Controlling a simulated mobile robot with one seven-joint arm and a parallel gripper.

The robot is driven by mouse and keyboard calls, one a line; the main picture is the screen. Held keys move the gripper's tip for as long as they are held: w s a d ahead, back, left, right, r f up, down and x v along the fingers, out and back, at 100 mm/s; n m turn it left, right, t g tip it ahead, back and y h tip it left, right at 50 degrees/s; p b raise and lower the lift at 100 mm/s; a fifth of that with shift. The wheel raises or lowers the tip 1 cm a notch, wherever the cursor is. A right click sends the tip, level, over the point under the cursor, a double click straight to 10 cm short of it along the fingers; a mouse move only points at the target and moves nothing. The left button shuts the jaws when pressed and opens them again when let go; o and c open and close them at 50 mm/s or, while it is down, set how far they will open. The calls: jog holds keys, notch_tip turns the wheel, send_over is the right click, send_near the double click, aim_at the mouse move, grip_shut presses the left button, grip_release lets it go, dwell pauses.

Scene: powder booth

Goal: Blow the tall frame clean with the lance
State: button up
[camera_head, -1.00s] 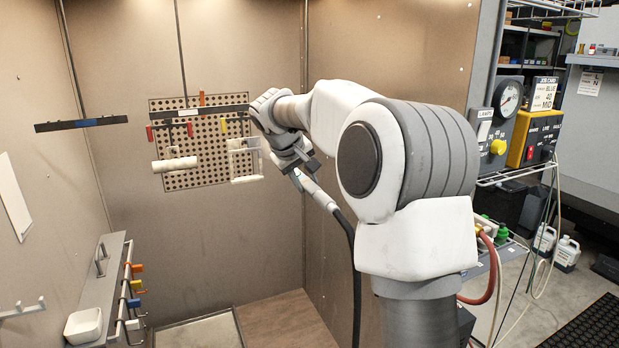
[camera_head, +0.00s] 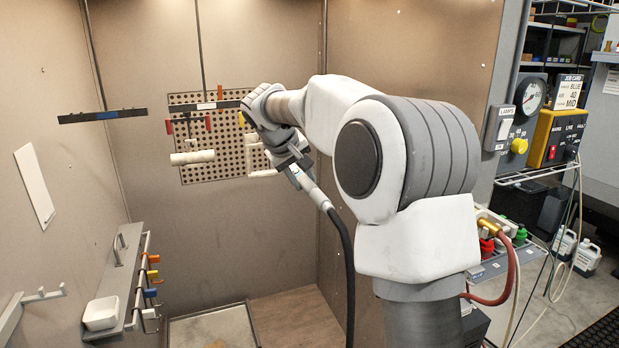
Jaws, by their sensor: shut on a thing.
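My gripper (camera_head: 291,163) is shut on the lance (camera_head: 311,186), a grey and white tool with a black hose running down from its end. The lance's front end is hidden by my gripper and wrist. A pale frame (camera_head: 259,173), probably the tall frame, hangs in front of the perforated panel on the back wall. My gripper and wrist cover most of it, and only its lower left part shows. I cannot tell how far the lance is from it, or whether air is blowing.
The perforated panel (camera_head: 218,168) has a hanging bar with coloured hooks and a white cylindrical part (camera_head: 192,158). A dark bar (camera_head: 102,116) hangs at left. Gauge and controls (camera_head: 531,97) stand right.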

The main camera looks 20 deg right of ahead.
jog(key=a, duration=0.7)
jog(key=shift+a, duration=0.35)
dwell(0.4)
jog(key=shift+s, duration=0.1)
jog(key=shift+f, duration=0.15)
notch_tip(320, 180, down, 7)
jog(key=b, duration=0.5)
jog(key=shift+f+b, duration=0.15)
jog(key=shift+b, duration=0.25)
jog(key=d, duration=1.2)
jog(key=shift+d+p, duration=0.2)
jog(key=shift+p, duration=0.2)
dwell(0.9)
